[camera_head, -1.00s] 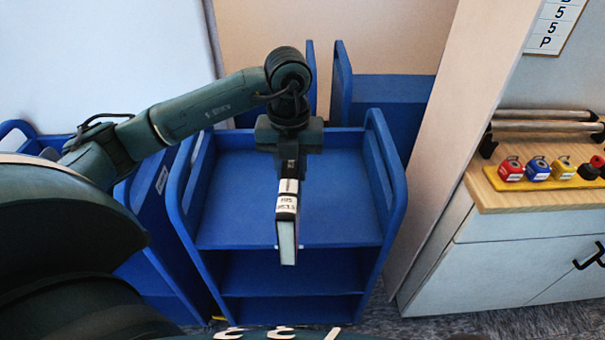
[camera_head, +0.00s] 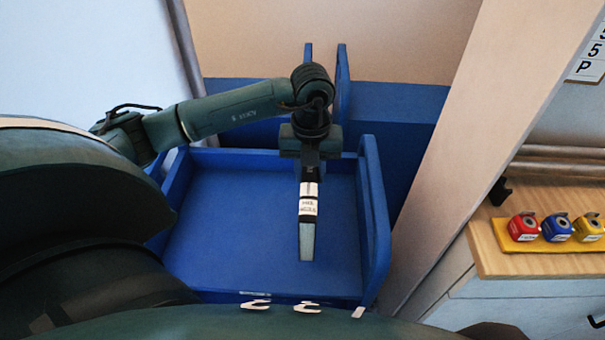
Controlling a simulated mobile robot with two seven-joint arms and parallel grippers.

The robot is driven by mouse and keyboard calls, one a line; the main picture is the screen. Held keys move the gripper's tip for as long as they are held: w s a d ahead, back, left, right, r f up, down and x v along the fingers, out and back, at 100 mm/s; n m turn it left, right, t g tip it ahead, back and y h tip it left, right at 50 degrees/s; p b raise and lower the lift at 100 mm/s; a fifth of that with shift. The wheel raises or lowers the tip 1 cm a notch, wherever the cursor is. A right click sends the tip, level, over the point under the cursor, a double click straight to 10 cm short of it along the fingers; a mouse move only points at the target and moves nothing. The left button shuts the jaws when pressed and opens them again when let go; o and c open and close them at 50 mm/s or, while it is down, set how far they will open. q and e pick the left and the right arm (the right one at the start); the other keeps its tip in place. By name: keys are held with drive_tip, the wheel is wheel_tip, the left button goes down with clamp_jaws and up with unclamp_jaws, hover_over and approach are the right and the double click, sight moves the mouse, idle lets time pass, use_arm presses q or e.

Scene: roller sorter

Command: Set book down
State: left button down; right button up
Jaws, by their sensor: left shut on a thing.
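The book (camera_head: 307,240) is thin, with a dark spine, a white label and pale page edges. It hangs upright from my left gripper (camera_head: 309,178), which is shut on its upper end. The book is in front of the blue cart's top shelf (camera_head: 235,235) as seen from the head, over the shelf's right half. Whether its lower end touches the shelf I cannot tell. My right gripper is not in view.
The top shelf is bare, with raised blue side panels (camera_head: 374,215). More blue carts (camera_head: 400,125) stand behind. At right, beyond a pale panel (camera_head: 440,150), a wooden counter (camera_head: 515,262) holds red, blue and yellow items.

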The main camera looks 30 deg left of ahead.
use_arm(q)
drive_tip(key=shift+w+f, duration=0.1)
drive_tip(key=shift+f, duration=0.55)
wheel_tip(320, 180, down, 4)
drive_tip(key=shift+r, duration=0.2)
drive_tip(key=shift+f, duration=0.2)
drive_tip(key=c, duration=1.1)
unclamp_jaws()
